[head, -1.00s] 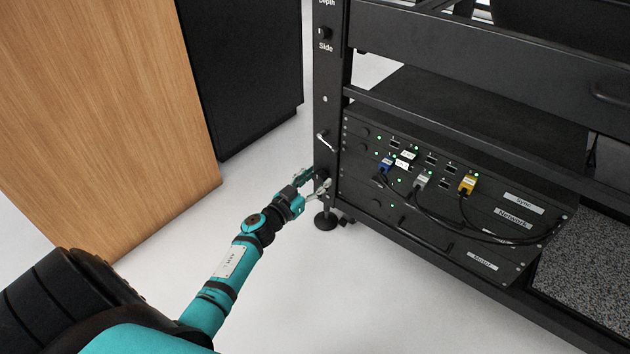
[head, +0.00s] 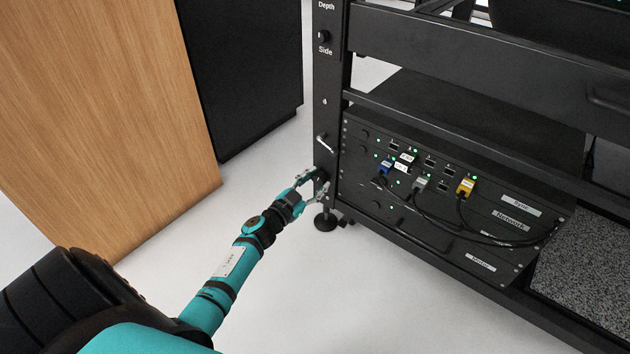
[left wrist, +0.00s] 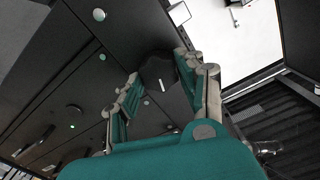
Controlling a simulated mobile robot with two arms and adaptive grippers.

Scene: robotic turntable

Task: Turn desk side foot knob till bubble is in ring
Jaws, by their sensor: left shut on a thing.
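The black knob (left wrist: 158,74) in the left wrist view is round and dark with a short white mark, and sits between the two fingers of my left gripper (left wrist: 158,88). In the head view my left gripper (head: 312,185) is at the lower part of the desk's black corner post (head: 326,95), shut on the knob, which is mostly hidden there. Below it the desk's levelling foot (head: 326,222) stands on the floor. My right gripper is not in view.
A rack panel (head: 440,205) with cables is at the right. A wooden panel (head: 100,120) and black cabinet (head: 245,75) stand left; the floor between is clear.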

